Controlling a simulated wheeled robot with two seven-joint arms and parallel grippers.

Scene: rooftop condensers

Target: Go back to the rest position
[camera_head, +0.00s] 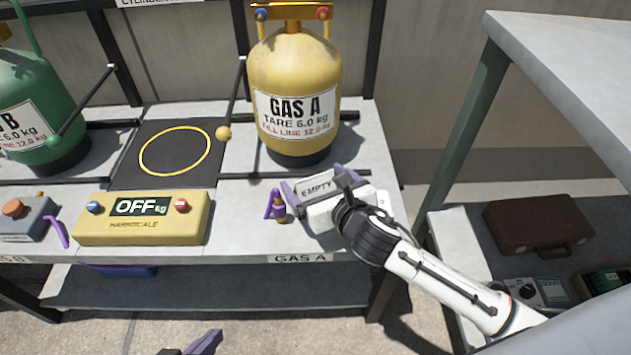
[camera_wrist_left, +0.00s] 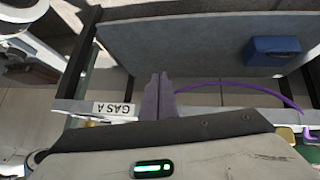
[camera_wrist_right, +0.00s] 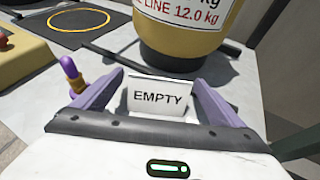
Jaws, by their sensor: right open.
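My right gripper (camera_head: 318,182) is over the right end of the bench, in front of the yellow GAS A cylinder (camera_head: 293,85). In the right wrist view its purple fingers (camera_wrist_right: 155,82) are spread apart, with a white EMPTY card (camera_wrist_right: 158,96) between them. Gaps show on both sides of the card, and it looks upright on the bench. My left gripper (camera_head: 205,343) shows only in part at the bottom edge of the head view. In the left wrist view its fingers (camera_wrist_left: 158,80) are together with nothing seen between them, in front of the bench edge.
A purple and brass fitting (camera_head: 276,206) stands left of the right gripper. A yellow scale box (camera_head: 143,226) reading OFF, a dark scale plate (camera_head: 128,178) and a green cylinder (camera_head: 30,100) are further left. A side shelf (camera_head: 465,235) holds a brown case (camera_head: 538,226).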

